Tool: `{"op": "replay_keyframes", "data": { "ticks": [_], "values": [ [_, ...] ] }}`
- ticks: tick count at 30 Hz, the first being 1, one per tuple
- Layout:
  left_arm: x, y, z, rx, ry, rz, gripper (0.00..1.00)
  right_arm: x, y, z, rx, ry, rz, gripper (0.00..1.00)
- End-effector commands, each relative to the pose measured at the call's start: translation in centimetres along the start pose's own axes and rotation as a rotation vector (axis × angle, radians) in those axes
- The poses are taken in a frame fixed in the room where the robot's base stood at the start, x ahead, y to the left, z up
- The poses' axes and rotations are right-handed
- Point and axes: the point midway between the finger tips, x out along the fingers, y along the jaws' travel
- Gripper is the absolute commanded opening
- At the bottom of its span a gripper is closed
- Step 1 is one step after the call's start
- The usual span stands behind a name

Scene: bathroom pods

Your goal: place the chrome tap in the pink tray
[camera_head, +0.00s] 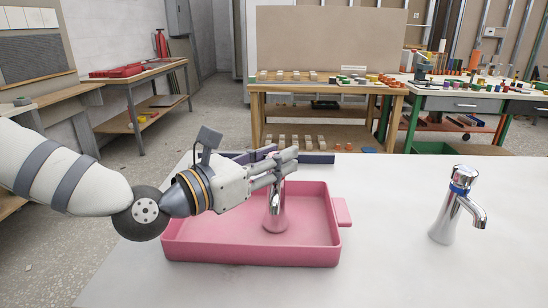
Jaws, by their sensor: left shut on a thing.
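The pink tray (250,254) lies on the light grey tabletop in front of me, with a tab handle on its right side. My left gripper (285,165) reaches over the tray from the left and is shut on a chrome tap (275,212). The tap is roughly upright, with its lower body inside the tray's outline. Its top is hidden by the fingers. I cannot tell whether its base touches the tray floor. My right gripper is not in view.
Another chrome tap (455,205) with a blue band stands upright on the tabletop to the right, apart from the tray. A dark blue-grey object (318,158) lies behind the tray. The tabletop (385,210) between tray and right tap is clear. Workbenches stand farther back.

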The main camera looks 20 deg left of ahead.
Motion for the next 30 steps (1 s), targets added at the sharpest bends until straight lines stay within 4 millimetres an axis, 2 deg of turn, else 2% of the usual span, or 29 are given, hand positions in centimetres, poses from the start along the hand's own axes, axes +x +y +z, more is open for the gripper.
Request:
{"op": "replay_keyframes", "data": {
  "ticks": [2,3,5,6,13,17,21,27,30],
  "values": [
    [0.0,0.0,-0.3,-0.001,-0.002,0.000,0.00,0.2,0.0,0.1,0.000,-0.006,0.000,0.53],
    [0.0,0.0,-0.4,-0.002,0.002,0.000,0.37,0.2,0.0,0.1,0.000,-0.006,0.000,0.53],
    [0.0,0.0,-0.3,-0.001,0.002,0.000,0.50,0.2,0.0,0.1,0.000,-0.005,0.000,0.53],
    [0.0,0.0,-0.3,-0.001,0.002,0.000,0.52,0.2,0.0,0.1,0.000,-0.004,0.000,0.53],
    [0.0,0.0,-0.3,-0.001,0.002,0.000,0.52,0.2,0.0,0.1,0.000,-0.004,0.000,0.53],
    [-0.4,0.1,0.3,-0.001,-0.001,0.001,0.52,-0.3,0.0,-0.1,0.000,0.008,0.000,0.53],
    [-3.4,0.0,0.7,-0.006,-0.008,0.003,0.52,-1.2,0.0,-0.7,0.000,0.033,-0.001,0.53],
    [-8.8,0.1,1.5,0.002,-0.022,0.006,0.52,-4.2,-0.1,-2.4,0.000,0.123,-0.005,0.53],
    [-10.3,0.3,1.1,0.009,-0.016,0.009,0.52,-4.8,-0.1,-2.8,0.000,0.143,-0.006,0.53]
  ]
}}
